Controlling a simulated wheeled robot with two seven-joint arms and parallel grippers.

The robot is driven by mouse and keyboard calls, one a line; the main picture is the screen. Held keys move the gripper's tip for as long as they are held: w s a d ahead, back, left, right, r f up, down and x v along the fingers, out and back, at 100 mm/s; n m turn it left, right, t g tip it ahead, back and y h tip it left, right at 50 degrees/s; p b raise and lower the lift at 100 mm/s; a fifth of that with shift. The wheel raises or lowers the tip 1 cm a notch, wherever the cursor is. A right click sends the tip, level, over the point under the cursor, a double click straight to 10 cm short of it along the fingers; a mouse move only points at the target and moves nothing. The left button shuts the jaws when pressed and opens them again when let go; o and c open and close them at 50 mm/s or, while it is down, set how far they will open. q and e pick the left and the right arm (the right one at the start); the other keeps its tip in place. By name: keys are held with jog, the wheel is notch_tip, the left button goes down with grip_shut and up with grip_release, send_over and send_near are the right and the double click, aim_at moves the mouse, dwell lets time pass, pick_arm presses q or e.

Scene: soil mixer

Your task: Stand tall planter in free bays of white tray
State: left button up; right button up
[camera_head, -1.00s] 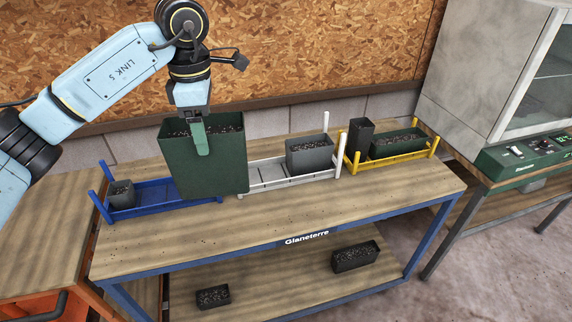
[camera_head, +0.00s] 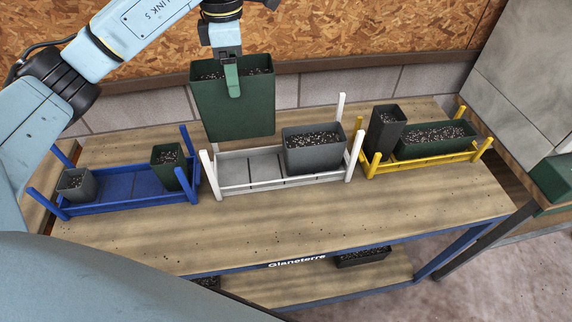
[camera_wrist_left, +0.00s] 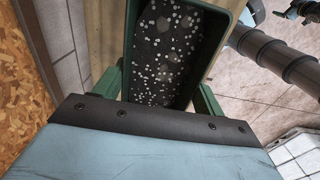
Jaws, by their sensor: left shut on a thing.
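A tall dark green planter (camera_head: 233,108) filled with speckled soil hangs upright from my left gripper (camera_head: 232,80). In the left wrist view the planter's soil (camera_wrist_left: 170,50) shows between the green fingers. The white tray (camera_head: 268,186) stands on the bench below and slightly right of the planter. Its left bays are empty, and a grey planter (camera_head: 313,153) fills its right part. The planter's bottom looks above or behind the tray's left end; the exact gap cannot be told. My right gripper is out of view.
A blue tray (camera_head: 125,190) at left holds a small grey pot (camera_head: 76,185) and a green pot (camera_head: 170,167). A yellow tray (camera_head: 420,161) at right holds a dark tall pot (camera_head: 385,130) and a long green planter (camera_head: 436,139). Corner posts rise from the trays. The bench front is clear.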

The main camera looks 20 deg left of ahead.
aim_at(241, 118)
pick_arm(q)
notch_tip(241, 118, down, 6)
jog(key=b, duration=0.3)
jog(key=shift+r, duration=0.1)
notch_tip(241, 118, down, 7)
jog(key=shift+w+r, duration=0.1)
jog(key=shift+r, duration=0.1)
notch_tip(241, 118, down, 4)
jog(key=shift+f, duration=0.1)
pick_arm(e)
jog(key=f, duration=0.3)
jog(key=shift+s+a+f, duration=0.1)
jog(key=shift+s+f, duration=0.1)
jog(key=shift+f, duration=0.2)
pick_arm(q)
jog(key=shift+f, duration=0.1)
jog(key=o, duration=1.7)
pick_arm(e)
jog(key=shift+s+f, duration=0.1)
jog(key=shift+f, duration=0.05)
pick_arm(q)
jog(key=shift+o, duration=0.2)
